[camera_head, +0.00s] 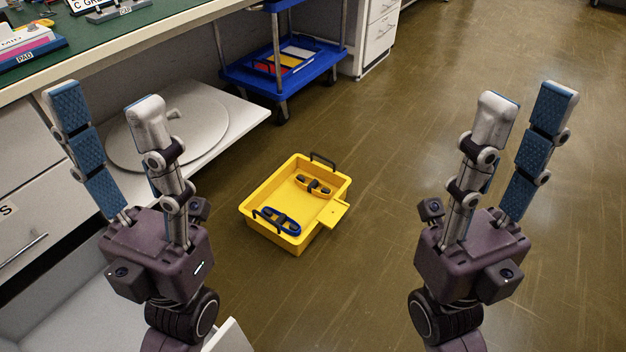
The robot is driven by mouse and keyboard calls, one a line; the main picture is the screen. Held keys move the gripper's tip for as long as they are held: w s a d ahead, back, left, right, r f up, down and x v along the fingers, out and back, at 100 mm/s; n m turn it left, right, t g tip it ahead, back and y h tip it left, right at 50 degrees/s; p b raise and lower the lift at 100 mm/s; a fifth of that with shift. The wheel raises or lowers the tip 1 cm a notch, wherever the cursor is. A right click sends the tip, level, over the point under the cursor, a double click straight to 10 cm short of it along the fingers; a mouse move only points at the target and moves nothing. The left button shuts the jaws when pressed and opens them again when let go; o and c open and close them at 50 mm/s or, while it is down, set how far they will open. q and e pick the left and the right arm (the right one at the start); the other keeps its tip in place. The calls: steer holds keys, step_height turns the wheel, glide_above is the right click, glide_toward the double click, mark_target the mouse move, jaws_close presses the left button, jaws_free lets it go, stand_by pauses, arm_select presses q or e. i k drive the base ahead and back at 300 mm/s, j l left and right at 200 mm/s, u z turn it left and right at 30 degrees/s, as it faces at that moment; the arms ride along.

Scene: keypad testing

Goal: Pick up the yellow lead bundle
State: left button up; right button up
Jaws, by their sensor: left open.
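A yellow lead bundle with a dark band (314,186) lies in the far part of a yellow tote (250,206) on the floor. A dark blue bundle (277,220) lies near the tote's front edge. My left gripper (105,98) is left of the tote in the picture, fingers spread and empty. My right gripper (526,98) is right of the tote in the picture, fingers also apart and empty. Neither gripper touches the tote or the bundles.
A green-topped bench (120,26) with items runs along the upper left. Under it a white round plate (190,125) rests on a low shelf. A blue cart (245,80) with coloured things stands behind the tote. The floor to the right (400,130) is clear.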

mark_target(326, 193)
steer(key=i+l, duration=0.65)
steer(key=i+l+u, duration=0.15)
steer(key=u, duration=0.25)
steer(key=i+l+u, duration=0.2)
steer(key=u, duration=0.2)
steer(key=i+l+u, duration=0.15)
steer(key=l+u, duration=0.25)
steer(key=j, duration=0.1)
